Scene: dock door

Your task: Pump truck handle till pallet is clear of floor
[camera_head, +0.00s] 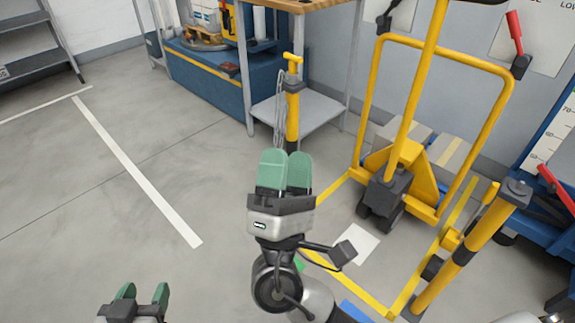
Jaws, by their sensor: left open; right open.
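The yellow pallet truck (432,182) stands at right, its dark wheels on the floor inside a yellow-marked bay. Its yellow handle (417,82) slants up and leaves the top of the view, so its grip end is hidden. Grey-brown boxes with pale bands (447,156) sit behind the truck. I cannot make out the pallet or any gap to the floor. My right gripper (286,157) has green fingers, is open and empty, and is left of the truck, apart from the handle. My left gripper (142,290) is open and empty at the bottom left, far from the truck.
A yellow-black post (466,246) stands at front right, and another (292,112) beyond my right gripper. A table (325,110) and blue unit (205,80) stand at the back. The left floor is clear.

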